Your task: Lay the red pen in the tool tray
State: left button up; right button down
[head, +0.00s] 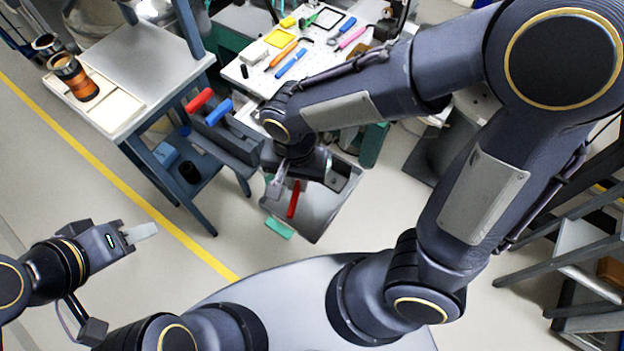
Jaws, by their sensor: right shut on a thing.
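The red pen (293,200) hangs below my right gripper (284,184), upright or tilted; I cannot tell which. My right gripper is shut on its upper end, which the fingers partly hide. Directly below in the picture is a grey open tray (320,228), which looks like the tool tray. The pen shows against its inside; I cannot tell whether it touches the floor of the tray. My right arm and wrist cover the tray's far side. My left gripper (146,231) is at the lower left, away from the tray, over bare floor; its fingers overlap in this view.
A teal piece (278,228) is at the tray's near left edge. A white perforated board (262,84) behind holds several pens and tools. A rack with red and blue handles (218,112) stands left of my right wrist. A grey cart (140,60) is at the upper left.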

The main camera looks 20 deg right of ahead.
send_over(312, 190)
jog(key=f, duration=0.5)
jog(key=shift+s+a+f+b, duration=0.15)
jog(key=shift+s+f+b, duration=0.05)
jog(key=shift+b, duration=0.2)
jog(key=shift+w+d+f+b, duration=0.1)
jog(key=shift+d+f+b, duration=0.05)
jog(key=shift+f, duration=0.8)
jog(key=shift+w+d+f+b, duration=0.1)
jog(key=shift+f+b, duration=0.05)
jog(key=shift+f, duration=0.75)
jog(key=shift+f, duration=0.2)
jog(key=c, duration=1.4)
grip_release()
jog(key=shift+c, duration=0.2)
jog(key=shift+r, duration=0.1)
